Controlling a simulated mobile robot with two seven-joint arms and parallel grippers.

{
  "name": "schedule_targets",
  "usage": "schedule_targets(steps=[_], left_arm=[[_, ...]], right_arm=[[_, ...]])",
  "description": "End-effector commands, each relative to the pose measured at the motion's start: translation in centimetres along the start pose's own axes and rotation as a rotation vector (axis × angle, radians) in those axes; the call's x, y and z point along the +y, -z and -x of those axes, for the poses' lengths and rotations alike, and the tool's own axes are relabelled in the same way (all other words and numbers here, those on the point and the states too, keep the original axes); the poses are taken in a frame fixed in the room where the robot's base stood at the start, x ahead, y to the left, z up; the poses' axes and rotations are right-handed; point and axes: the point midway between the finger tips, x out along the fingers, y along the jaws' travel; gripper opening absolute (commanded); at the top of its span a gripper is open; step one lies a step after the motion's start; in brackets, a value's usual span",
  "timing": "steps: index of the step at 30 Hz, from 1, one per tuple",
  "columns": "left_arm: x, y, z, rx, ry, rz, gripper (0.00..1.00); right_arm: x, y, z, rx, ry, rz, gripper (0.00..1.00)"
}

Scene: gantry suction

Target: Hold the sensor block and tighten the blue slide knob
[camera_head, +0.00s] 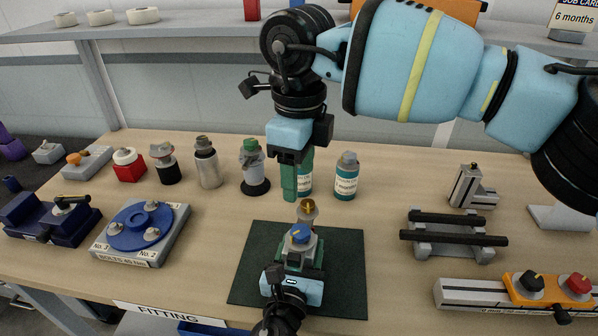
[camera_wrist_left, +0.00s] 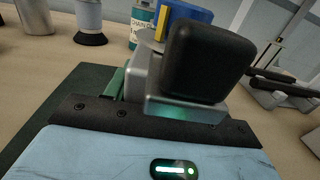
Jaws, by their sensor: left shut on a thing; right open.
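The sensor block (camera_head: 312,248) is a small grey body over the dark green mat, and its metal side shows in the left wrist view (camera_wrist_left: 150,82). The blue slide knob (camera_head: 299,234), with a yellow mark, sits on top of it. It also shows in the left wrist view (camera_wrist_left: 190,13), partly hidden by a black block. My left gripper (camera_head: 296,268) comes from the near edge and is shut on the sensor block; its fingers are largely hidden. My right gripper (camera_head: 294,185) points down above and behind the knob, apart from it, open and empty.
A brass-topped piece (camera_head: 308,210) stands just behind the knob. The dark green mat (camera_head: 345,280) is otherwise bare. Bottles (camera_head: 346,176) stand behind. A blue round fixture (camera_head: 138,226) is left; a black-barred rack (camera_head: 453,250) and an orange-clamped rail (camera_head: 480,294) are right.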

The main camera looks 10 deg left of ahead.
Motion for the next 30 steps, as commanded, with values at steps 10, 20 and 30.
schedule_targets(steps=[10,20,30], left_arm=[[-0.01,-0.07,-0.01,-0.001,0.0,0.001,0.04],[-0.01,-0.06,-0.01,-0.001,0.0,0.001,0.04],[-0.01,-0.06,-0.01,-0.001,0.0,0.001,0.04]], right_arm=[[0.1,-0.06,-0.09,-0.001,-0.003,0.184,0.57],[0.13,-0.01,-0.12,-0.001,-0.002,0.71,0.57],[0.05,0.13,-0.13,-0.001,-0.002,1.246,0.57]])
